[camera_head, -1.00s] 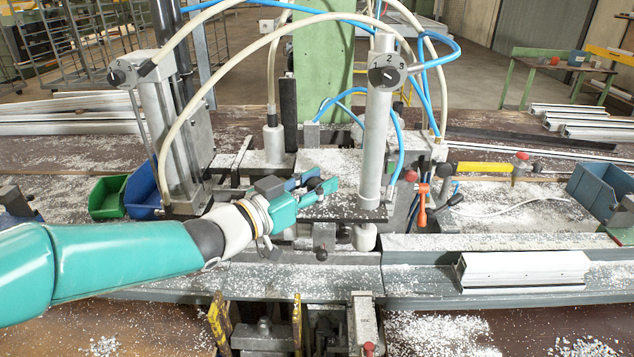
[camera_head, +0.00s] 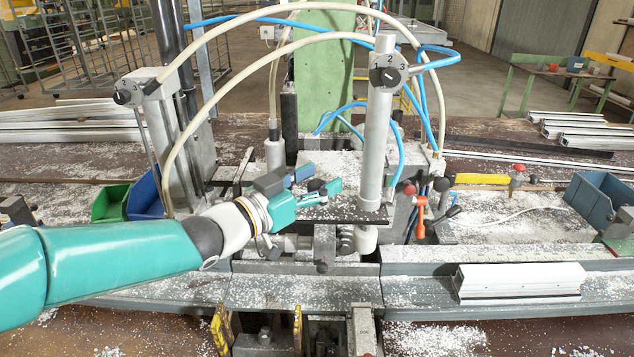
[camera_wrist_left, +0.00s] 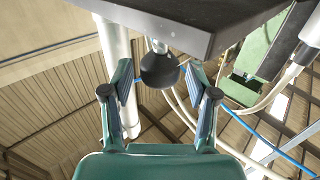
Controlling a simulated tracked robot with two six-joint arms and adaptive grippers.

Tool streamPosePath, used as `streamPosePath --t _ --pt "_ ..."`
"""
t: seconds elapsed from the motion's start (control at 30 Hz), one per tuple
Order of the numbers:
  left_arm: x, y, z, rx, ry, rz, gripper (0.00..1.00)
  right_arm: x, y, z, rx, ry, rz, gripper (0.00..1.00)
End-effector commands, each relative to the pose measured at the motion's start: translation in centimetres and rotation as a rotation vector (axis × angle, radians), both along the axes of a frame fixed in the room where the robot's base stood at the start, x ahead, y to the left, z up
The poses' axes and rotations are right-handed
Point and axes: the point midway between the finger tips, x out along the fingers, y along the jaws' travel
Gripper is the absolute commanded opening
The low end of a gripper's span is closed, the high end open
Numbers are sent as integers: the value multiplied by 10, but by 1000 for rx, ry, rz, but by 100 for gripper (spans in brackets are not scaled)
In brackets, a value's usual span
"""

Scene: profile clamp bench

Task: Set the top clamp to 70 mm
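The top clamp's upright grey cylinder (camera_head: 377,140) stands on a dark plate (camera_head: 345,213) in the middle of the head view. A round selector dial (camera_head: 388,73) with numbers sits near its top. My left gripper (camera_head: 325,190) reaches in from the left, just left of the cylinder. Its teal fingers are apart, with a black knob (camera_head: 317,185) at them. In the left wrist view the open fingers (camera_wrist_left: 162,90) stand on either side of a black knob (camera_wrist_left: 159,70) below a dark plate (camera_wrist_left: 205,22); gaps show on both sides. I see no millimetre scale. My right gripper is out of view.
A second cylinder with a dial (camera_head: 127,92) stands at the left. Hoses (camera_head: 340,38) arch over the bench. An orange-handled lever (camera_head: 421,216) is right of the clamp. A white profile (camera_head: 520,281) lies on the front rail. Blue (camera_head: 600,197) and green (camera_head: 108,205) bins flank the bench.

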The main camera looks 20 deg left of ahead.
Motion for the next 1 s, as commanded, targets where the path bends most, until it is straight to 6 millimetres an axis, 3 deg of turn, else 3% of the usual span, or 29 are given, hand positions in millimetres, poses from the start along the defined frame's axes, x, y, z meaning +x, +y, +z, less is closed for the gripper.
streamPosePath --t 0.37,0.8,1.0 --pt "-7 5 -2 1 5 2 59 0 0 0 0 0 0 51" --pt "-75 44 -3 2 4 4 59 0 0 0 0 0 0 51" --pt "-98 56 -3 2 4 3 59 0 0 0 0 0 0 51"
